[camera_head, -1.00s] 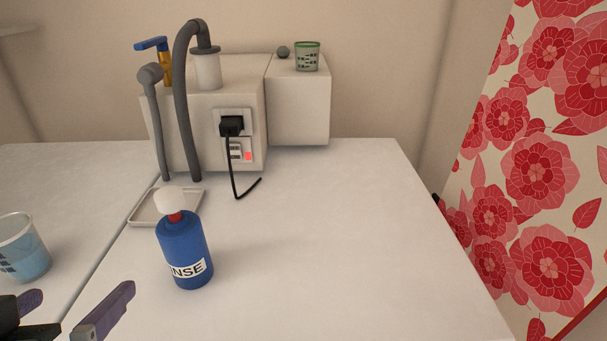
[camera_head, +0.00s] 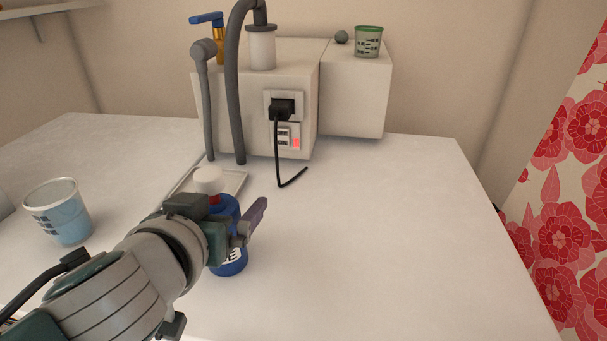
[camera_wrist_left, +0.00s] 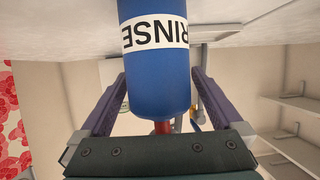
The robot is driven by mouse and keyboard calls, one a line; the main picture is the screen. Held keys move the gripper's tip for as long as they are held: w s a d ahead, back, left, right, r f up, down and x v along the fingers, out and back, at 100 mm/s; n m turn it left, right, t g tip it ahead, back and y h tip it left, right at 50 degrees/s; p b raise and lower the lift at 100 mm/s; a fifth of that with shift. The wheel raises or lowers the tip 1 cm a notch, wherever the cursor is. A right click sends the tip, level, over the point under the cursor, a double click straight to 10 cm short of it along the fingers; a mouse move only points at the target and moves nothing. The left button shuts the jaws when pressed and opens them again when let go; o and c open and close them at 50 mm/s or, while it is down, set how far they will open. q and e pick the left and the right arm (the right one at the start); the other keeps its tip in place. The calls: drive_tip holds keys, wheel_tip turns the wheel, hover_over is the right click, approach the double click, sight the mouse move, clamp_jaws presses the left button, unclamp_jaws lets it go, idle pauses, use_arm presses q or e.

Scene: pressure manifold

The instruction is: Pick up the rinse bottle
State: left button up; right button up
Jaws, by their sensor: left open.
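The rinse bottle (camera_head: 231,262) is blue with a red neck, a white top and a white label. It stands upright on the white table, partly hidden behind my left gripper (camera_head: 246,222) in the head view. In the left wrist view the bottle (camera_wrist_left: 157,75) appears upside down, with its label reading RINSE. My left gripper (camera_wrist_left: 159,88) is open there, with one purple finger on each side of the bottle. I cannot tell whether either finger touches it. My right gripper is not in view.
A shallow tray (camera_head: 236,184) lies just behind the bottle. A cup of blue liquid (camera_head: 62,212) stands to the left. A white manifold box (camera_head: 246,115) with grey hoses, a plug and a hanging cord is at the back. The table right of the bottle is clear.

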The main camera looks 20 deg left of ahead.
use_arm(q)
drive_tip(key=shift+w+f, duration=0.1)
drive_tip(key=shift+w, duration=0.1)
drive_tip(key=c, duration=1.5)
